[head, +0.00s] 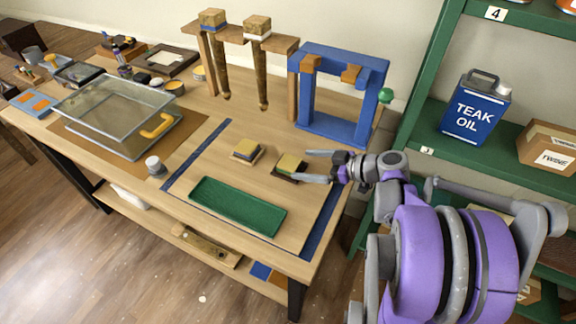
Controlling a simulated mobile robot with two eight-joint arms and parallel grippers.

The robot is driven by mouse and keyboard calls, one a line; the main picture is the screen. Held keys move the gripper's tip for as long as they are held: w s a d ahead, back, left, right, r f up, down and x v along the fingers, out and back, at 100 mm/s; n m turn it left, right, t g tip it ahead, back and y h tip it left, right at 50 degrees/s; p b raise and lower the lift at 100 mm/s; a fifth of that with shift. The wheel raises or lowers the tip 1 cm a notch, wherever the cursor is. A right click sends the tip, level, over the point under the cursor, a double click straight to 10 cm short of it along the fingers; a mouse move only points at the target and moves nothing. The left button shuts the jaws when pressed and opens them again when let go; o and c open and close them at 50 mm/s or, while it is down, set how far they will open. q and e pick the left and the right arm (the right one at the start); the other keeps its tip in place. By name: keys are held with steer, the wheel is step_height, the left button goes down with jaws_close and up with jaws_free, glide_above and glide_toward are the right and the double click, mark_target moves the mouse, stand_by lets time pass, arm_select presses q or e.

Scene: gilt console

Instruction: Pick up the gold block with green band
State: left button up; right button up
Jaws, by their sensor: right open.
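A small gold block with a greenish band (290,164) sits on a dark base on the workbench, right of the middle. My right gripper (313,166) comes in from the right with its two grey fingers apart. The fingertips are close to the right side of this block, one toward its back and one toward its front. I cannot tell whether they touch it. Nothing is held between them. A second gold block with a dark band (246,150) sits on its own base to the left. My left gripper is not in view.
A green tray (238,207) lies in front of the blocks. Behind stand a wooden rack (279,43) with two blocks on top and a blue frame (338,127). A glass box (105,120) is at left, green shelving (420,120) at right.

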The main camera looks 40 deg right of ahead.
mark_target(291, 163)
steer(key=x, duration=0.6)
steer(key=shift+a+b, duration=0.15)
steer(key=shift+b, duration=0.2)
steer(key=shift+r, duration=0.1)
steer(key=c, duration=1.4)
